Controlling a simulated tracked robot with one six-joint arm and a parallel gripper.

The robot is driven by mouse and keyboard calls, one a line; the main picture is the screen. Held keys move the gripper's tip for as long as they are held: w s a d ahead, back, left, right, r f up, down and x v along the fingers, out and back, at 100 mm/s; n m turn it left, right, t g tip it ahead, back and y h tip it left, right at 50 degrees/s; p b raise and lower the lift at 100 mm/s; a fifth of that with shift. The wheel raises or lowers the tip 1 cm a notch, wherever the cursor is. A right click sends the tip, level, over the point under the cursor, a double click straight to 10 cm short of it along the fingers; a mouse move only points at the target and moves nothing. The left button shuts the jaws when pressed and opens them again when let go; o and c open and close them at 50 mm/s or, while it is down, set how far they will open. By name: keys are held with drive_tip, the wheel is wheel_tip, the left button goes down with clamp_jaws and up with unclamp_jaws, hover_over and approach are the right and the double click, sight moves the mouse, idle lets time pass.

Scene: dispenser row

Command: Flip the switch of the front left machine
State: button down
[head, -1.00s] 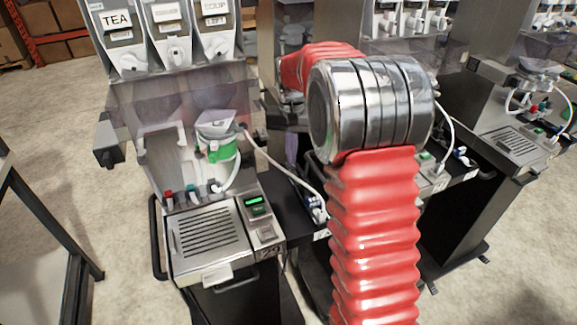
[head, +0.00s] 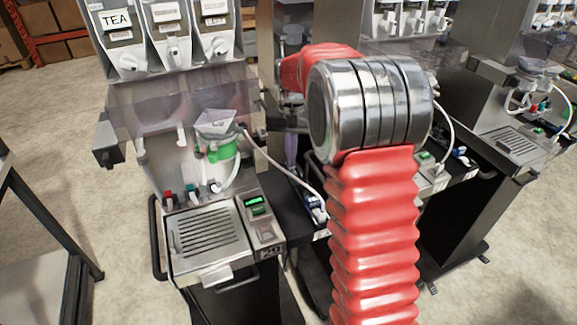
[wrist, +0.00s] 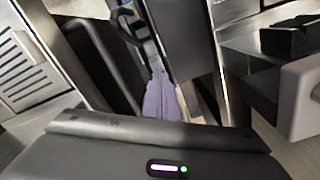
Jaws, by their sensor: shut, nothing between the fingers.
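The front left machine (head: 165,130) stands at the left of the head view, with TEA among the labels on its hoppers. Its front panel (head: 259,228) has a lit green display (head: 254,201) and a small grey part below it that may be the switch; which way it is set is too small to tell. My gripper's dark housing (wrist: 160,138) fills the bottom of the wrist view, with a small light on it. The gripper is shut and empty. In the head view it is hidden behind my arm. I cannot make out its fingertips or any contact with a switch.
A purple cloth (wrist: 162,98) hangs between metal machine parts in the wrist view. A slotted drip tray (head: 207,231) is left of the panel. A white hose (head: 285,170) runs to a blue fitting (head: 315,208) right of the panel. More machines stand at right.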

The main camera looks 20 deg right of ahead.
drive_tip(key=shift+f, duration=0.45)
idle(0.4)
drive_tip(key=shift+r, duration=0.1)
wheel_tip(320, 180, up, 7)
idle(1.1)
idle(0.5)
